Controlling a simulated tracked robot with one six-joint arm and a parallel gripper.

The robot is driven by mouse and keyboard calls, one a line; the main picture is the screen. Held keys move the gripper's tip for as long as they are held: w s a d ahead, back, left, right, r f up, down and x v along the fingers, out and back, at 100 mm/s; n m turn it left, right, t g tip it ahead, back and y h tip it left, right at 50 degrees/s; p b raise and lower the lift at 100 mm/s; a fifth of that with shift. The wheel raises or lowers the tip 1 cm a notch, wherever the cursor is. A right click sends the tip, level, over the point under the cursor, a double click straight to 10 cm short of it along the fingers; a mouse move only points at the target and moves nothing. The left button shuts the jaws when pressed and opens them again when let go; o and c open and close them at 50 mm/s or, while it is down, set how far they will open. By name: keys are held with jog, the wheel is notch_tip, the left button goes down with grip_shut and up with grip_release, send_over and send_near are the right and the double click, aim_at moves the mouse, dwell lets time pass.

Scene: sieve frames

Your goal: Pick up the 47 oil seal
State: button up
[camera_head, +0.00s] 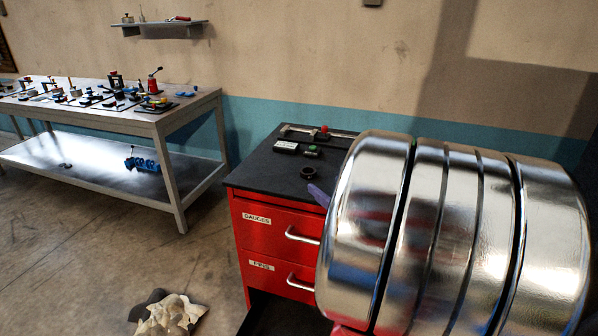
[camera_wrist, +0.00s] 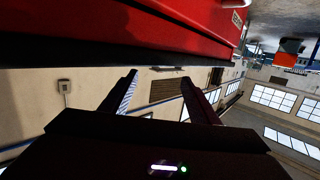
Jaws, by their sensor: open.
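A small black ring (camera_head: 308,172), which looks like the oil seal, lies on the dark top of the red drawer cabinet (camera_head: 262,207) in the head view. No number can be read on it. In the wrist view my gripper (camera_wrist: 159,78) is open, with nothing between its fingers. The red cabinet side (camera_wrist: 180,22) fills the top of that view, and the ring does not show there. A large shiny cylindrical body covers the right side of the head view and hides the right part of the cabinet and most of my gripper.
Two small labelled boxes (camera_head: 286,147) and a long tool with a red part (camera_head: 322,132) lie behind the ring. A workbench (camera_head: 130,118) with many tools stands at the left, below a wall shelf (camera_head: 165,26). A crumpled cloth (camera_head: 170,315) lies on the floor.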

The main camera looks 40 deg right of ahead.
send_near(311, 172)
jog(key=shift+w+a+r, duration=0.15)
jog(key=shift+w+a, duration=0.1)
jog(key=shift+w, duration=0.35)
jog(key=shift+w+a+r, duration=0.15)
jog(key=shift+w+a, duration=0.1)
jog(key=shift+w, duration=0.4)
jog(key=shift+x, duration=2.55)
jog(key=shift+d, duration=0.1)
jog(key=shift+c, duration=0.5)
jog(key=c, duration=1)
jog(key=shift+o, duration=0.2)
jog(key=shift+r, duration=0.2)
notch_tip(311, 172, up, 10)
jog(key=shift+f, duration=0.15)
